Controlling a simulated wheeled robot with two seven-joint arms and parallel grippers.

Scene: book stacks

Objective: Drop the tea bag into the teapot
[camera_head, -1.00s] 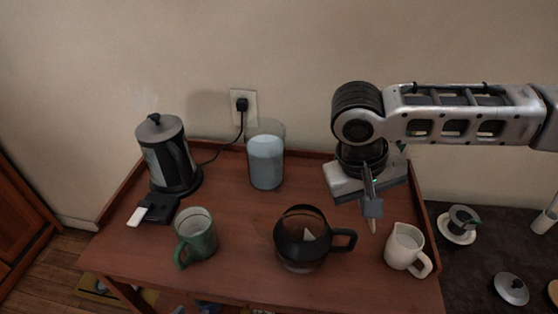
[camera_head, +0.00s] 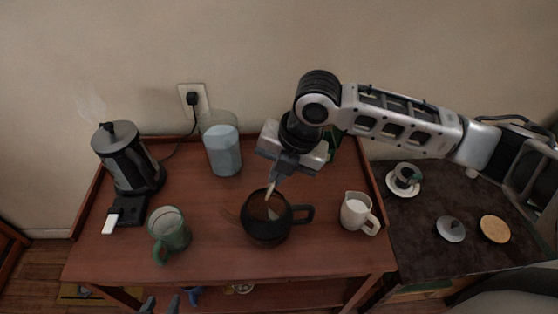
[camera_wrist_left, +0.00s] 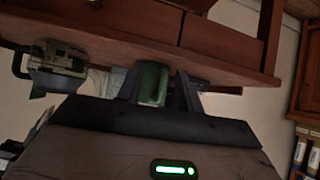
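The dark glass teapot (camera_head: 262,232), with a black handle on its right, stands near the table's front middle. My right gripper (camera_head: 275,178) points down above its opening, seemingly shut on a thin pale piece (camera_head: 270,191), probably the tea bag seen edge-on. Its lower end reaches the teapot's rim; I cannot tell whether it is inside. A pale triangular patch (camera_head: 275,214) shows within the teapot; I cannot tell what it is.
A green mug (camera_head: 170,237) stands left of the teapot, a white pitcher (camera_head: 355,212) right. Behind are a black kettle (camera_head: 127,162) and a pale blue canister (camera_head: 223,152). A dark side table (camera_head: 420,240) holds a cup on a saucer and round lids.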

